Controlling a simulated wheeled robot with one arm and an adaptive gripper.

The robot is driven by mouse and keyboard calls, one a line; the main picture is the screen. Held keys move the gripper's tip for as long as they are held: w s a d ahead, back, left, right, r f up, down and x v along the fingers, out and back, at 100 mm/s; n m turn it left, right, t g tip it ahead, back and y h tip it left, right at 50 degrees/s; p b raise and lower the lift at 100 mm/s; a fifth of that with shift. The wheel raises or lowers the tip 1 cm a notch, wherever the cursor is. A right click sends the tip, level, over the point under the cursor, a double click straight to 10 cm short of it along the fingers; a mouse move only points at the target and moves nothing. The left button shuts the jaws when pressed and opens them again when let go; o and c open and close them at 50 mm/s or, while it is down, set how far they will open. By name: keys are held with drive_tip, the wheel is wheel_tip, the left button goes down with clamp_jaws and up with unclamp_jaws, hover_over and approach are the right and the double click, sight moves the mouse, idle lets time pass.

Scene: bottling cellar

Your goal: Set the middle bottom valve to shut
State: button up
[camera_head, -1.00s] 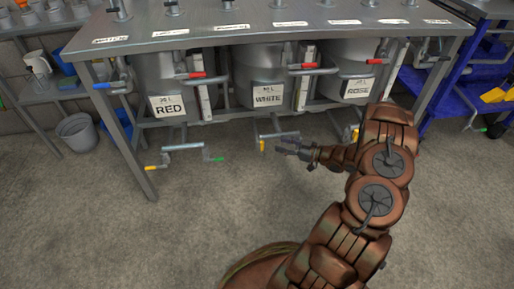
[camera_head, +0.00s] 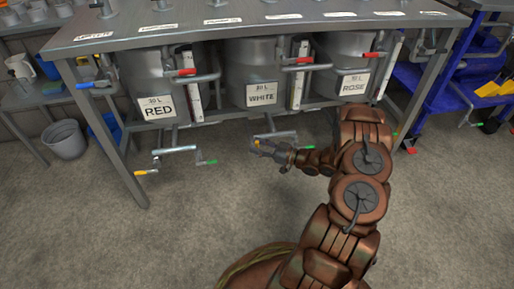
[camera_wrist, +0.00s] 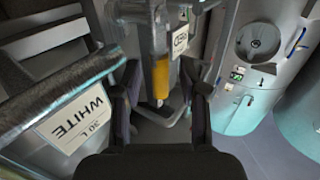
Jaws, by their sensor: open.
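The middle bottom valve hangs under the tank labelled WHITE (camera_head: 262,95). Its yellow handle (camera_head: 257,144) shows just at my fingertips in the head view. In the wrist view the yellow handle (camera_wrist: 160,78) stands between my two dark fingers, with a visible gap on each side. My gripper (camera_head: 266,150) is open around the handle, and it also shows in the wrist view (camera_wrist: 166,92). I cannot tell whether a finger touches the handle. Part of the valve's bar is hidden behind my gripper.
The left bottom valve (camera_head: 174,151), with yellow and green ends, hangs under the RED tank (camera_head: 150,80). The ROSE tank (camera_head: 345,60) stands to the right. Red-handled valves sit higher, under the steel table's top (camera_head: 250,28). A table leg (camera_head: 105,135) stands at left. The front floor is clear.

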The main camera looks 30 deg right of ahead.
drive_tip(key=shift+w+a, duration=0.15)
drive_tip(key=shift+w, duration=0.05)
drive_tip(key=shift+c, duration=0.2)
clamp_jaws()
idle(0.5)
